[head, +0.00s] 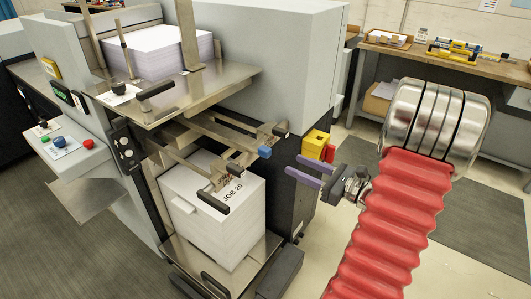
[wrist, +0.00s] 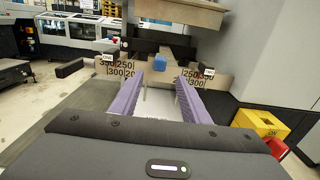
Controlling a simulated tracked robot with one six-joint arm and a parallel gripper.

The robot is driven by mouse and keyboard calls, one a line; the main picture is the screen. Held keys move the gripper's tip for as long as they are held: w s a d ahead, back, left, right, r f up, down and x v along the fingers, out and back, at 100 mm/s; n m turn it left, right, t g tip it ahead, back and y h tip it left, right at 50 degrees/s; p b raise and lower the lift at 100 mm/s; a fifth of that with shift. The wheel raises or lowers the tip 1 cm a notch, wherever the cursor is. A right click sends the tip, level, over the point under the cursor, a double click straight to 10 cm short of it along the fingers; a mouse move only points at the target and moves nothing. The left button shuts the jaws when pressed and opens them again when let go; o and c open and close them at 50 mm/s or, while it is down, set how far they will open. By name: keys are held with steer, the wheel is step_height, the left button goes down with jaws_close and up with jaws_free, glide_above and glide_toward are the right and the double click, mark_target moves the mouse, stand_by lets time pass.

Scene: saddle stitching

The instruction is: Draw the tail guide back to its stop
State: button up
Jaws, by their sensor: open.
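A metal guide assembly (head: 235,140) with flat bars runs over the lower paper stack (head: 178,200), marked JOB 29. A blue knob (head: 264,152) sits at its right end. No label shows which part is the tail guide.
A black-handled bar (head: 213,203) hangs over the front of the lower stack. A steel shelf (head: 225,85) with another paper stack (head: 155,48) is above. A yellow box (head: 315,143) with a red part is on the dark side panel, close to my gripper. Floor is clear at right.

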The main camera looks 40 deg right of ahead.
mark_target(270, 153)
steer(key=x, duration=1.2)
steer(key=shift+w+a, duration=0.2)
steer(key=shift+w, duration=0.1)
jaws_close()
stand_by(0.4)
